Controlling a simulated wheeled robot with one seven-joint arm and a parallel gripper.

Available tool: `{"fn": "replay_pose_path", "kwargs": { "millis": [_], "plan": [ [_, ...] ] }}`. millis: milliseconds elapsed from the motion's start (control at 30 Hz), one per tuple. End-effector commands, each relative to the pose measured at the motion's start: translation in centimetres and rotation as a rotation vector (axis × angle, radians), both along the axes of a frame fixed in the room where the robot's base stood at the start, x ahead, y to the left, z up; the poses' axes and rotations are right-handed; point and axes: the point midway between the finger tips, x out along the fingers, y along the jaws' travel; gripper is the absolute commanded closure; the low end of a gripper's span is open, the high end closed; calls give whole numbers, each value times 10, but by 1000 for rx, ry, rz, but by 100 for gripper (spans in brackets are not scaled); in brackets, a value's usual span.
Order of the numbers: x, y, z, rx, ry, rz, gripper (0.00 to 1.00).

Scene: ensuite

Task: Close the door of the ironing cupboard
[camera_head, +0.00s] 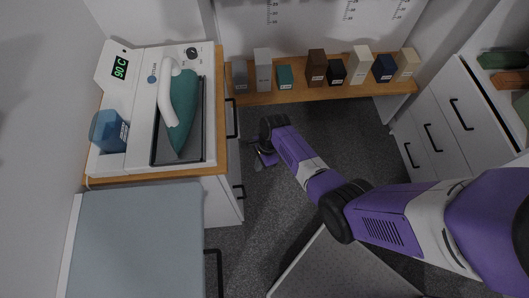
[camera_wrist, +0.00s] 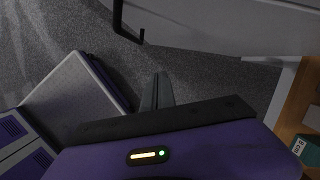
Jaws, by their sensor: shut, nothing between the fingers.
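The iron station (camera_head: 185,75), with a teal iron (camera_head: 182,115) and a green "90 C" display, stands on a wood-edged counter at the left. Below the counter's right edge is a white cupboard front (camera_head: 229,185) with black handles, seen steeply from above. I cannot tell which panel is the ironing cupboard's door, or how far it is open. In the wrist view a grey panel (camera_wrist: 215,28) with a black handle (camera_wrist: 118,22) crosses the top. My gripper (camera_head: 262,160) is low over the floor, right of the white front. In the wrist view its fingers (camera_wrist: 157,90) are together and empty, apart from the panel.
A wooden shelf (camera_head: 300,94) with several small boxes runs along the back wall. White drawers (camera_head: 440,115) with black handles stand at the right. A pale blue-grey top (camera_head: 135,240) is at the lower left. Dark carpet (camera_head: 265,215) lies open between them.

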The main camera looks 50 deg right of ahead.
Motion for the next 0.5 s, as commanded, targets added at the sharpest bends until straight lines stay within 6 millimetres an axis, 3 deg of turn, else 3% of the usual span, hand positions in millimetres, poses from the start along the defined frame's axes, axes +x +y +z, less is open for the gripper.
{"fn": "replay_pose_path", "kwargs": {
  "millis": [200,500],
  "plan": [
    [-6,-8,41,-2,-3,0,100],
    [-13,-14,75,-1,-1,0,100]
  ]
}}
